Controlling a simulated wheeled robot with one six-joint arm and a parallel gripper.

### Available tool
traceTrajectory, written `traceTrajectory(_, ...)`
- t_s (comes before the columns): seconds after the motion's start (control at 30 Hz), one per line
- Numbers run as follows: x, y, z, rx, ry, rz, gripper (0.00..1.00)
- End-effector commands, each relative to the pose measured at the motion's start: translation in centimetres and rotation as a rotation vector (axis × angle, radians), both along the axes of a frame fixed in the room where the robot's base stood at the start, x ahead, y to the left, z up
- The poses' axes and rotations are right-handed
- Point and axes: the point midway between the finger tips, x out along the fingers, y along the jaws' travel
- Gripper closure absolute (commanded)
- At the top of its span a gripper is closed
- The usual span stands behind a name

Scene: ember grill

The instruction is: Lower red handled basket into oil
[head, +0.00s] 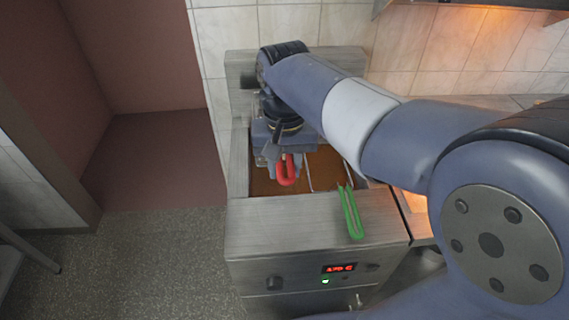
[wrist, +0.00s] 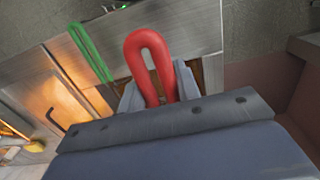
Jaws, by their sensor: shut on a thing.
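My gripper (head: 283,164) is over the left part of the fryer (head: 300,232) and is shut on the red handle (head: 287,171). In the wrist view the red handle (wrist: 150,52) is a loop that rises between the two fingers of my gripper (wrist: 156,96). The basket below the red handle cannot be made out; my gripper and arm cover that area. Brown oil (head: 325,166) shows in the fryer's well. I cannot tell how deep the red-handled basket sits.
A green handle (head: 351,212) lies over the fryer's front edge, to the right of the red one. A control panel with a lit red display (head: 340,268) is on the fryer's front. A tiled wall (head: 230,25) stands behind. Open floor (head: 150,255) is at the left.

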Motion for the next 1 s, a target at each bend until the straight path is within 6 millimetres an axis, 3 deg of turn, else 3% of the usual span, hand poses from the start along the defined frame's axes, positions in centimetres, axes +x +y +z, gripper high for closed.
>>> traceTrajectory(0.23, 0.0, 0.0, 0.0, 0.0, 0.0, 0.0, 1.0)
traceTrajectory(0.47, 0.1, 0.0, 0.5, 0.001, -0.005, 0.0, 1.0)
traceTrajectory(1.0, 0.1, 0.0, 4.7, 0.001, -0.005, 0.0, 1.0)
